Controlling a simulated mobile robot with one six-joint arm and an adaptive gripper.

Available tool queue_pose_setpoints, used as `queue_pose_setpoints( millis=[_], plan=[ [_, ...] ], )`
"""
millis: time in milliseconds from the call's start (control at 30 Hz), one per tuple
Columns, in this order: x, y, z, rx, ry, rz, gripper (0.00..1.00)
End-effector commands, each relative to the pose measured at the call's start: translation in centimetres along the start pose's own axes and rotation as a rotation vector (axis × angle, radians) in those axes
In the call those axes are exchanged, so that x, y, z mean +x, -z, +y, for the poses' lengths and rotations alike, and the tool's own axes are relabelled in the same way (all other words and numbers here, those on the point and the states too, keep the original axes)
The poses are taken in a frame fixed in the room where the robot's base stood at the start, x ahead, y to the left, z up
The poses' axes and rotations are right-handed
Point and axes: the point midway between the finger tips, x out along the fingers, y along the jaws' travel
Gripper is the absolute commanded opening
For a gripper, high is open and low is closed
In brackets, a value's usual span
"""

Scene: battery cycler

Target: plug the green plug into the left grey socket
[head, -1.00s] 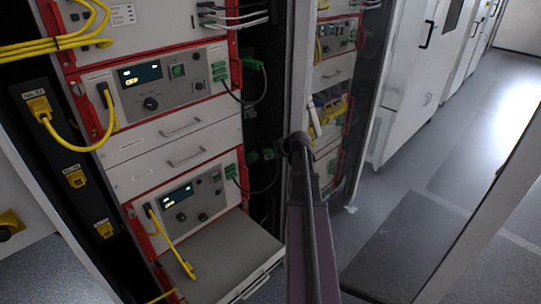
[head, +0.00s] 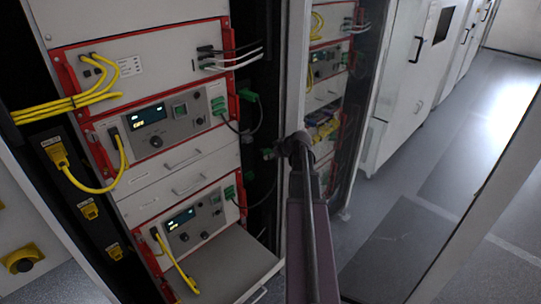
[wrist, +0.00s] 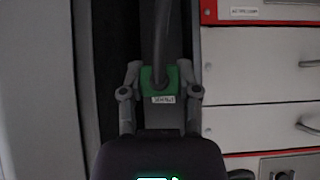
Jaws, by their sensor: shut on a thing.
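My gripper (wrist: 158,78) is shut on the green plug (wrist: 172,76) in the wrist view, with one finger on each side of it. The plug has a small white label on its near face, and a thick dark cable runs up from it. In the head view my arm stands in front of the cabinet's right post, and I cannot make out the fingers clearly. I cannot pick out the left grey socket in either view.
A rack with red-edged instruments (head: 180,125) and green connectors (head: 218,105) fills the left. Yellow cables (head: 100,185) hang in front of it. A grey shelf (head: 228,262) juts out below. White drawers (wrist: 255,75) stand right of the plug. Open floor (head: 400,250) lies at right.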

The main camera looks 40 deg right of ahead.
Motion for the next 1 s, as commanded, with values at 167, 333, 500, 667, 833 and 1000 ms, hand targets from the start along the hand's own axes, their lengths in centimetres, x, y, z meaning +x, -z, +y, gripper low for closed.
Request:
queue_pose_setpoints(
  millis=[167,333,500,667,833,1000],
  plan=[
    [-0.78,0.6,-0.01,0.0,0.0,0.0,0.15],
    [-0.8,0.58,0.0,0.0,0.0,0.0,0.15],
    [-0.78,0.57,0.01,0.0,0.0,0.0,0.15],
    [-0.74,0.61,0.02,0.0,0.0,0.0,0.15],
    [-0.48,0.85,0.05,0.0,0.0,0.0,0.15],
    [0.06,1.36,0.11,-0.001,-0.001,0.0,0.15]
  ],
)
